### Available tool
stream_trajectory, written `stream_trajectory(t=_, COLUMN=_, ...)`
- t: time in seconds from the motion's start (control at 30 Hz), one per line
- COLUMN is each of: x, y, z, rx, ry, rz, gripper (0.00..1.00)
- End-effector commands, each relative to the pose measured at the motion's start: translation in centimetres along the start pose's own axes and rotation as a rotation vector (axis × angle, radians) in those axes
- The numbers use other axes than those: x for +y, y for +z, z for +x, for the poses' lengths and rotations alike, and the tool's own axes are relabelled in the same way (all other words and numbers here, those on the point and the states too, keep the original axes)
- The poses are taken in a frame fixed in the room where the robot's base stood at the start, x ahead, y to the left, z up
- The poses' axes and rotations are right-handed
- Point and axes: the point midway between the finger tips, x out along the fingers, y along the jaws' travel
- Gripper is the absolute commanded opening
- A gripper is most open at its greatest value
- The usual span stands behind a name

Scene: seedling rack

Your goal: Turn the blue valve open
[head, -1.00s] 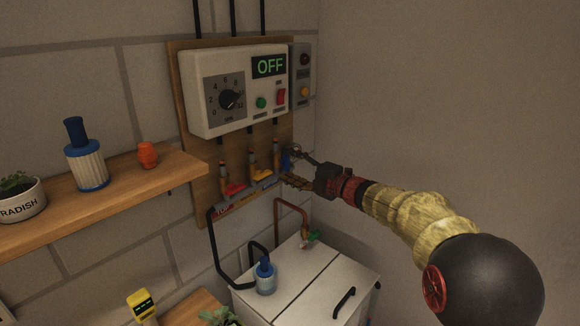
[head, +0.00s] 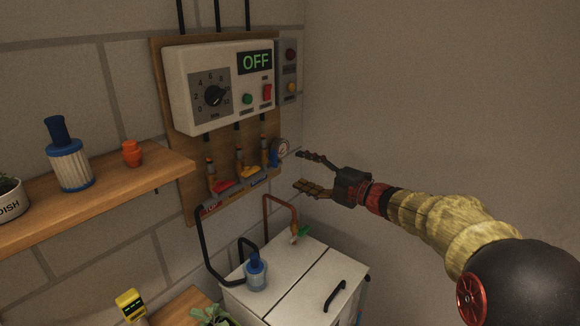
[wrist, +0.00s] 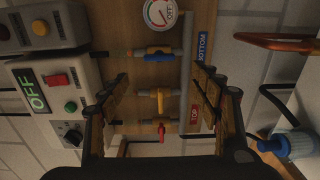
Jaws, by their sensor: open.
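The blue valve (head: 273,159) is the right-hand one of three on the wooden board, partly hidden behind its pipe. In the wrist view the blue handle (wrist: 158,50) lies along its pipe. The yellow handle (head: 247,170) and red handle (head: 222,187) lie across their pipes; they also show in the wrist view as yellow (wrist: 160,97) and red (wrist: 162,130). My gripper (head: 303,171) is open and empty, to the right of the blue valve and apart from it. In the wrist view no valve is held between the fingers (wrist: 155,82).
A round gauge (head: 282,148) sits beside the blue valve. The control box (head: 225,85) above reads OFF. A white cabinet (head: 300,275) with a green-handled tap (head: 303,231) stands below. A wooden shelf (head: 110,200) juts out at left. The right wall side is clear.

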Motion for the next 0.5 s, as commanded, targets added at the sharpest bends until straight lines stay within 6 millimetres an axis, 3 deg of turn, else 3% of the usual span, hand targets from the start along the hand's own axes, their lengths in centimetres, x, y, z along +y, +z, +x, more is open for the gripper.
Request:
stream_trajectory(t=0.2, x=0.0, y=0.0, z=-2.1, rx=0.0, ry=-0.001, rz=0.0, gripper=0.64)
stream_trajectory(t=0.5, x=0.0, y=0.0, z=-2.3, rx=0.001, ry=0.0, rz=0.0, gripper=0.64)
